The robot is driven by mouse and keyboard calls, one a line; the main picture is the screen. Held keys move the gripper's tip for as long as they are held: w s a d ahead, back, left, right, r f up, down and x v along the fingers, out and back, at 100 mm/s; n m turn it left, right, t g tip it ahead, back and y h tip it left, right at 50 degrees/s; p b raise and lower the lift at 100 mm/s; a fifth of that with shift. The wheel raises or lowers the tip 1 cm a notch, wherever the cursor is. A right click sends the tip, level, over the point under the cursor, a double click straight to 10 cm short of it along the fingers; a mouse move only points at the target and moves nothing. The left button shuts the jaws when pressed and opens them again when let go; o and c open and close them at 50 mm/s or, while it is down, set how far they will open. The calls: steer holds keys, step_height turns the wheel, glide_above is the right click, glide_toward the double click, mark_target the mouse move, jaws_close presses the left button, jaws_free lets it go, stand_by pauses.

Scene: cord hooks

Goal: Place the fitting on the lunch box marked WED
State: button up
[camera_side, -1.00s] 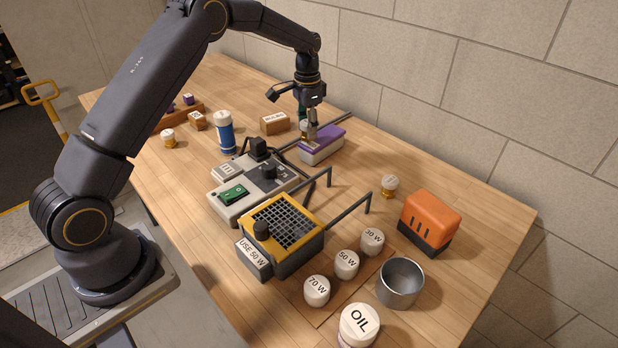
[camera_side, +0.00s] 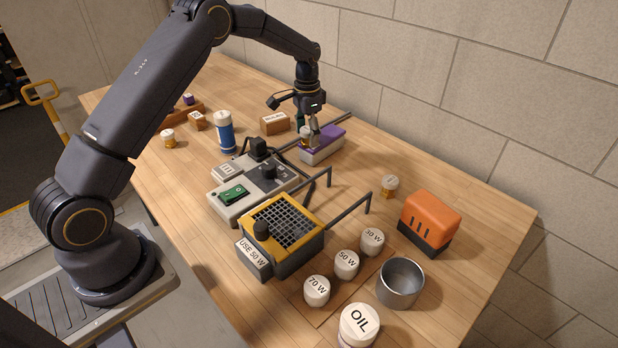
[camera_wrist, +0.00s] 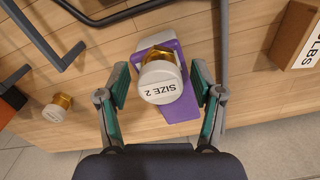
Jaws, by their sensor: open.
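A brass fitting with a white cap marked SIZE 2 (camera_wrist: 160,82) stands at the purple lid of a lunch box (camera_wrist: 178,104) in the wrist view. The same purple and grey lunch box (camera_side: 322,150) is at the back of the table in the side view. Its day mark cannot be read. My gripper (camera_side: 308,138) is low over the left end of this box. In the wrist view my gripper (camera_wrist: 162,90) is open, with teal pads on both sides of the fitting and gaps between. The fitting's underside is hidden.
Another capped brass fitting (camera_side: 389,186) stands near an orange and black box (camera_side: 430,220). Dark hooked rods (camera_side: 345,210) stick out near the yellow grille unit (camera_side: 283,225). A brown box (camera_side: 275,123) and a blue cylinder (camera_side: 225,135) stand left of my gripper.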

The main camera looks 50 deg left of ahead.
mark_target(307, 129)
step_height(307, 129, up, 12)
steer(key=s+d+r+n+t, duration=0.15)
steer(key=s+d+r, duration=0.45)
steer(key=s+r, duration=0.6)
steer(key=s+d+f+t, duration=0.1)
steer(key=s+d+t, duration=0.1)
steer(key=s, duration=0.8)
steer(key=s+d+f+n+t, duration=0.1)
steer(key=s+d+f+t, duration=0.1)
steer(key=s, duration=0.9)
steer(key=shift+d+f, duration=0.15)
steer(key=shift+d, duration=0.35)
steer(key=shift+n, duration=0.25)
